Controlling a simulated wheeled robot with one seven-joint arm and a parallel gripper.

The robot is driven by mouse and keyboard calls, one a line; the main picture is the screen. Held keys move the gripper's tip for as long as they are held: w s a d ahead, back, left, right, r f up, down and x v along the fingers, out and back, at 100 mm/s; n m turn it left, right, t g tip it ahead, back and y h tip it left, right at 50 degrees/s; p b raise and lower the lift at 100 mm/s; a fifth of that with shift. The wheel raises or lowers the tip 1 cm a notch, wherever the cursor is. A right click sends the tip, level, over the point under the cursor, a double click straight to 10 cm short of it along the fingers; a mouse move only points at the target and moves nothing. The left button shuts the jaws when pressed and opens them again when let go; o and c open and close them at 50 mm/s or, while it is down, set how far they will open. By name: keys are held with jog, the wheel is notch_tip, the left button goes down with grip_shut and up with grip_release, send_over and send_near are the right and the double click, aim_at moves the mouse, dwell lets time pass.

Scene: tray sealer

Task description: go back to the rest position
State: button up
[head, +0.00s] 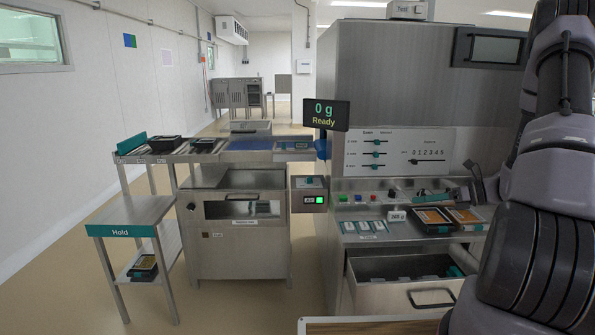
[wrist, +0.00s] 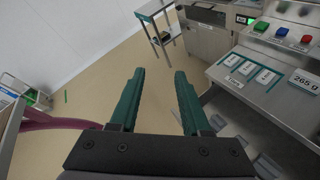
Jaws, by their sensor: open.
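My gripper (wrist: 156,100) shows in the wrist view with its two green fingers apart and nothing between them. It hangs in free air over the beige floor, with the tray sealer's counter (wrist: 270,95) to its right. In the head view my arm fills the right edge and the gripper itself is out of the picture. The tray sealer (head: 425,90) stands behind my arm, a large steel cabinet with a panel of sliders. Its drawer (head: 390,297) below the counter is pulled open.
Filled trays (head: 432,216) and a "265 g" sign (head: 397,216) lie on the counter. A display (head: 325,114) reads 0 g, Ready. The Hold table (head: 130,211) stands at left with a tray (head: 143,264) on its lower shelf. Open floor lies at lower left.

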jog(key=s+a+r+n+g+h, duration=0.2)
jog(key=s+a+r+n, duration=0.3)
jog(key=r, duration=0.3)
jog(key=s+a+r+n+g+h, duration=0.25)
jog(key=s+a+r+n, duration=0.2)
jog(key=r+n, duration=0.3)
jog(key=s+a+r+n+t+h, duration=0.2)
jog(key=s+r+n+t+h, duration=0.3)
jog(key=s+r+n, duration=0.6)
notch_tip(320, 180, up, 2)
jog(key=shift+s+a+r+t+h, duration=0.15)
jog(key=shift+s+t+h, duration=0.2)
jog(key=shift+s+h, duration=0.3)
